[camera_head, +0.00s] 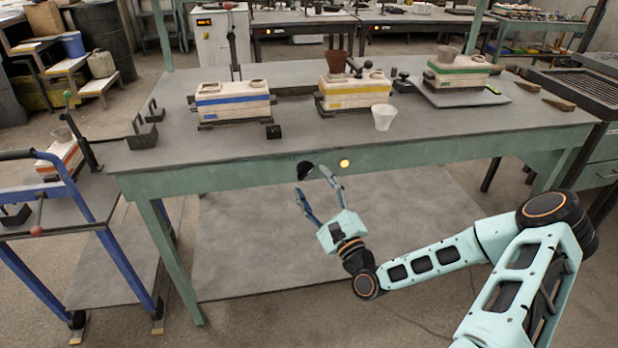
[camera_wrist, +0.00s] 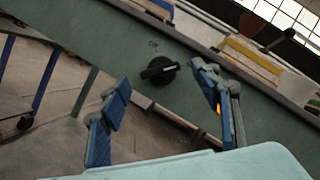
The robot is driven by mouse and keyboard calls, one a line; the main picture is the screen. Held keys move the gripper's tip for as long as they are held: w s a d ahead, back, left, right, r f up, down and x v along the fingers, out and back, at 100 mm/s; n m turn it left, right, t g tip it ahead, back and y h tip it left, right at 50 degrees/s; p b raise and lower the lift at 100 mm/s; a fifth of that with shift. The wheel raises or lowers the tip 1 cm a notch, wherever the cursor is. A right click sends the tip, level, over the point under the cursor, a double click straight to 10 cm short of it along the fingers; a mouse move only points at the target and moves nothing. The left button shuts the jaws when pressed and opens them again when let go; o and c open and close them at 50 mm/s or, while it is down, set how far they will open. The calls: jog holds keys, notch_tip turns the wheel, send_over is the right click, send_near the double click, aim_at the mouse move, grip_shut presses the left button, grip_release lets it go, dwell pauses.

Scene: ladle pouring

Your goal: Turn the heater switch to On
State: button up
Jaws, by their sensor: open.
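The heater switch is a black round knob (camera_head: 304,169) on the green front edge of the workbench. It also shows in the wrist view (camera_wrist: 160,71), with its bar handle lying nearly level in that tilted picture and a small label, too small to read, above it. A lit orange lamp (camera_head: 344,163) sits to the right of the knob. My gripper (camera_head: 316,179) is open and empty in front of the bench edge. In the wrist view its blue-padded fingertips (camera_wrist: 163,82) stand apart, with the knob beyond and between them. I see no contact with the knob.
The workbench top (camera_head: 300,128) holds blue-, yellow- and green-striped boxes and a white cup (camera_head: 384,116). A blue-framed cart (camera_head: 75,205) stands at the left. Free space lies in front of the bench edge, above a low grey shelf (camera_head: 260,245).

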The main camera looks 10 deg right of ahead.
jog(key=v, duration=0.8)
jog(key=shift+s, duration=0.4)
jog(key=shift+d+f, duration=0.1)
